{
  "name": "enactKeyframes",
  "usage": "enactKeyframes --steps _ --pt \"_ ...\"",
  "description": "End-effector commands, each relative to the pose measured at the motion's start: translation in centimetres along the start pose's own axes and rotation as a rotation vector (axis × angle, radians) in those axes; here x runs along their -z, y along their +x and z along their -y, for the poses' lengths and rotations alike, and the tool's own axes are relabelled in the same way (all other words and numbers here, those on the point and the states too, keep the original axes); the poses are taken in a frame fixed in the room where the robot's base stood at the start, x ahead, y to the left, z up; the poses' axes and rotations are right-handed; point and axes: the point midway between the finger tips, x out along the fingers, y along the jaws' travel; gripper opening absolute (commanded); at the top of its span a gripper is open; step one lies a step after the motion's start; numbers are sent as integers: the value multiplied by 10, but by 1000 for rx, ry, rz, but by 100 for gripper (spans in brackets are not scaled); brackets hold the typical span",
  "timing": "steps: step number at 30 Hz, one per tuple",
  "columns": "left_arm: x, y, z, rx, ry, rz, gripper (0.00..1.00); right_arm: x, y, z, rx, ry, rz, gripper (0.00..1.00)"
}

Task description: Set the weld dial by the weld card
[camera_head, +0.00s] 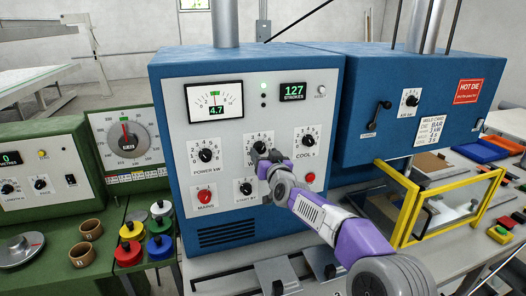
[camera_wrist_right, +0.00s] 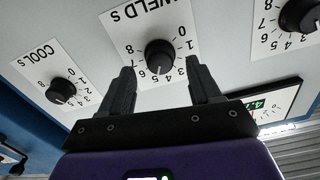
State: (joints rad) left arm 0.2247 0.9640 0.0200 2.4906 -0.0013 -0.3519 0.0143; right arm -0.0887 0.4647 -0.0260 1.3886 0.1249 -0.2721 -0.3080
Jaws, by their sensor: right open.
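The weld dial (camera_wrist_right: 160,57) is a round black knob on a white numbered plate, seen upside down in the right wrist view under "WELD S". In the head view the weld dial (camera_head: 260,147) is partly covered by my right gripper (camera_head: 268,160). In the wrist view the right gripper (camera_wrist_right: 160,76) is open, with one finger on each side of the knob; I cannot tell if they touch it. The knob's pointer is too small to read surely. The weld card (camera_head: 430,130) is a white sheet on the blue right-hand housing; its small print is unclear. My left gripper is out of view.
The power knob (camera_head: 205,155) and cool knob (camera_head: 307,140) flank the weld dial. A red button (camera_head: 310,178) sits just right of my gripper. A yellow guard frame (camera_head: 412,205) stands on the right. A green console (camera_head: 45,185) with coloured spools is on the left.

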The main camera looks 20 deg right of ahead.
Motion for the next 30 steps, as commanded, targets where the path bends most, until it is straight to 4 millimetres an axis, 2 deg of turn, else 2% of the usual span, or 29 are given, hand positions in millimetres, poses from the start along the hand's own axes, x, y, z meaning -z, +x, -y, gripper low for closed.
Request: enactKeyframes --steps 6,16,27,30 --pt "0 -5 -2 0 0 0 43 1 17 0 0 0 -1 63" --pt "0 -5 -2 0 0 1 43 0 19 0 0 0 0 63" --pt "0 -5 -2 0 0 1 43 0 19 0 0 0 0 7" --pt "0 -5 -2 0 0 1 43 0 19 0 0 -3 0 7"
